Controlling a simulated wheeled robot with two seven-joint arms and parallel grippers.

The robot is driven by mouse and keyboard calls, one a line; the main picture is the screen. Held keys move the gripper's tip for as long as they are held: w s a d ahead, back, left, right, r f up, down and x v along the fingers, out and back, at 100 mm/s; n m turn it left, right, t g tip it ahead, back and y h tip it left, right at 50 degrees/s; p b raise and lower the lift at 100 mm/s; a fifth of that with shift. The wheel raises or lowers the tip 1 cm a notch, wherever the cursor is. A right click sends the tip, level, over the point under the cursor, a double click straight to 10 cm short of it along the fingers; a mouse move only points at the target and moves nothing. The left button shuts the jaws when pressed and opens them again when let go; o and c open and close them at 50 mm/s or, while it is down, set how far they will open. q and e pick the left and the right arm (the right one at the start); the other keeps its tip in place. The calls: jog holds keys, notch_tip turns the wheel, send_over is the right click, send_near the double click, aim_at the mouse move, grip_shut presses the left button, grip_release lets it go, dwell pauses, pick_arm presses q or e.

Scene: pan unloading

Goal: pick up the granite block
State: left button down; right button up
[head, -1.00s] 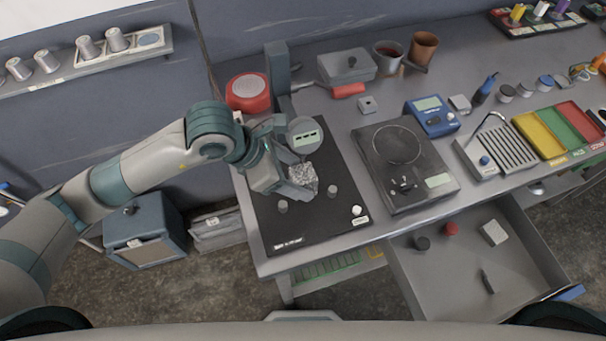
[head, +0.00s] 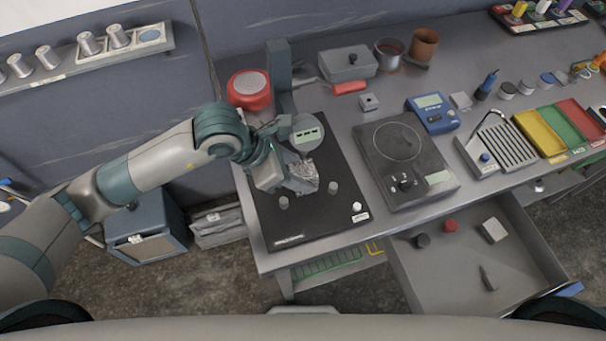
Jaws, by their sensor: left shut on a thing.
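The granite block (head: 305,171) is a speckled grey piece above the black base plate of a stand on the left part of the bench. My left gripper (head: 291,178) reaches in from the left and is shut on the granite block. Its fingers hide part of the block. I cannot tell whether the block touches the plate. My right gripper is not in view.
The black plate (head: 290,228) carries small grey posts, a round gauge (head: 307,132) and a column (head: 279,75) behind the gripper. A dark scale (head: 404,160) stands to the right. An open drawer (head: 460,269) juts out in front.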

aim_at(302, 170)
pick_arm(q)
jog(key=shift+r, duration=0.2)
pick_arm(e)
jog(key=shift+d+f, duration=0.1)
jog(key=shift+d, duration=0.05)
